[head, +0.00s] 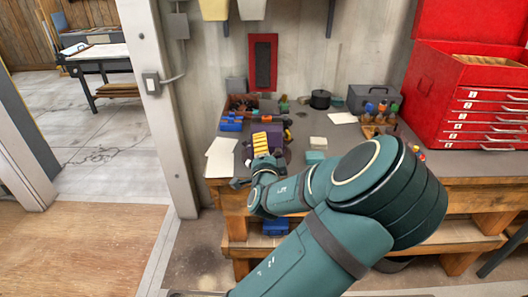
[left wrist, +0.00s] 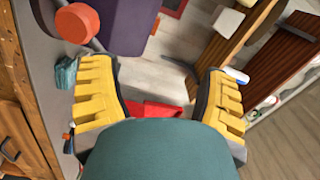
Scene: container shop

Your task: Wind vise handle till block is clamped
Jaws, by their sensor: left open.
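The vise is a dark purple body (head: 274,129) near the front left of the workbench, partly hidden by my left gripper. In the left wrist view its purple side (left wrist: 125,24) fills the upper left. A round orange-red knob (left wrist: 77,22), apparently the end of the vise handle, shows beside it. My left gripper (head: 261,146) is at the vise. In the left wrist view my left gripper (left wrist: 160,98) has its yellow-padded fingers wide apart, with nothing between them; the knob lies beyond the left finger. I cannot make out the block or the vise jaws. My right gripper is not in view.
A red drawer cabinet (head: 460,105) stands at the right. Open floor lies to the left.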

